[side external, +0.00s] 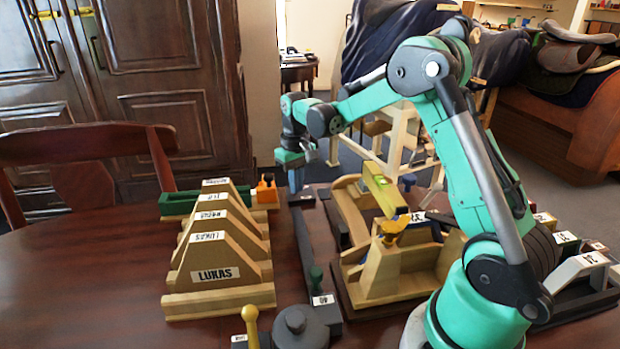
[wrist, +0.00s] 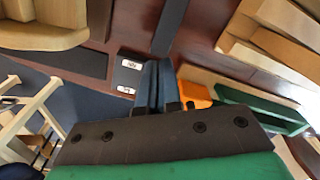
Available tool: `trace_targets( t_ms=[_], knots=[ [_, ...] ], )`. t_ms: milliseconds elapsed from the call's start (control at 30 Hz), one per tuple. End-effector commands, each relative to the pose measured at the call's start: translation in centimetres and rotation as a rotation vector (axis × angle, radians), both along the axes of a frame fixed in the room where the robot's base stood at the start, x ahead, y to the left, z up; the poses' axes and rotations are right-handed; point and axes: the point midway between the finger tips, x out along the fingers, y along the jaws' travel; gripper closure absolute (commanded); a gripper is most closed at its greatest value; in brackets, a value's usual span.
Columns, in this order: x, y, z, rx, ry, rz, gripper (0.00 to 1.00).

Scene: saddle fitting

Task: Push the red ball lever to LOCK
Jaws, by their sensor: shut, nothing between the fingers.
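My gripper (side external: 296,183) is shut and empty, with its fingers pointing down at the far end of the long dark rail (side external: 312,245). Its blue fingers (wrist: 156,82) also show side by side in the wrist view. I cannot make out a red ball lever or a LOCK mark in either view. An orange block (side external: 267,191) with a small dark top stands just left of my gripper; it shows right of the fingers in the wrist view (wrist: 195,95). A dark labelled block (side external: 303,199) is close to the fingertips; whether they touch is unclear.
Wooden wedges labelled LUKAS (side external: 225,274) stand left of the rail, with a green trough (side external: 178,203) behind them. Wooden saddle stands (side external: 385,270) are to the right. The table's left is clear.

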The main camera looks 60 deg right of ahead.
Motion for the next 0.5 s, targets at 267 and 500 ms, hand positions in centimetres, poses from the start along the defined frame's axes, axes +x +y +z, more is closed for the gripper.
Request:
trace_targets(
  t_ms=[267, 500],
  knots=[
    [0.6, -0.6, 0.0, 0.000, 0.000, 0.000, 1.00],
    [1.2, -1.1, 0.0, 0.000, -0.001, 0.000, 1.00]
  ],
)
